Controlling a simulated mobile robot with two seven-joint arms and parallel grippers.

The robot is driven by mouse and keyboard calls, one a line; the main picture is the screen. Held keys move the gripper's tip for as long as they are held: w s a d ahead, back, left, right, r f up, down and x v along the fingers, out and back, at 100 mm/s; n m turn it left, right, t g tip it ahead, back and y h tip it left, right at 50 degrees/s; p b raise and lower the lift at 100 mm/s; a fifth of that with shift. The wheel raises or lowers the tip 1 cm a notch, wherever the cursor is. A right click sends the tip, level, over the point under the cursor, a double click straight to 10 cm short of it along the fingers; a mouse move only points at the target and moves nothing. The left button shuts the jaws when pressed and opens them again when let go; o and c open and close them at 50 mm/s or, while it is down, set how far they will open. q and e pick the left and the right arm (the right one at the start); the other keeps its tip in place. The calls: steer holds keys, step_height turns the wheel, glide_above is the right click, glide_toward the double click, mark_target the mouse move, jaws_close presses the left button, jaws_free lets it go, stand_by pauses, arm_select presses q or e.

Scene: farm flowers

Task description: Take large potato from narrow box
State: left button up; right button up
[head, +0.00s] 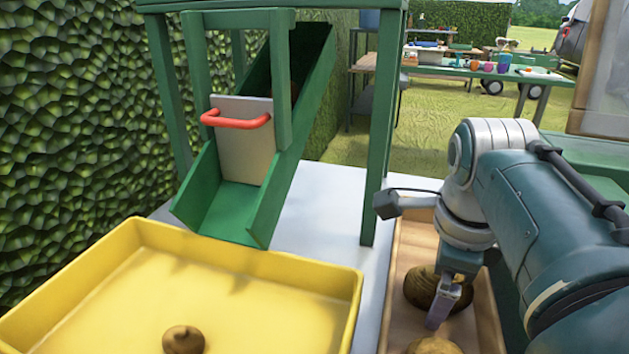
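A large brown potato (418,288) lies in the narrow wooden box (399,318) at the lower right. My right gripper (441,305) reaches down into the box at this potato. One finger shows in front of the potato's right side; the other finger is hidden, so I cannot tell whether it is shut on it. A second, lighter potato (433,346) lies nearer in the same box, cut off by the bottom edge. My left gripper is not in view.
A yellow tray (310,276) with a small potato (183,340) stands at the lower left. Behind it is a green chute (214,200) with a grey gate (243,150) and red handle (236,121). A green post (377,150) rises left of the box. A hedge borders the left.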

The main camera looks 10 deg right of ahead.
steer(key=c, duration=1.5)
steer(key=shift+o, duration=0.2)
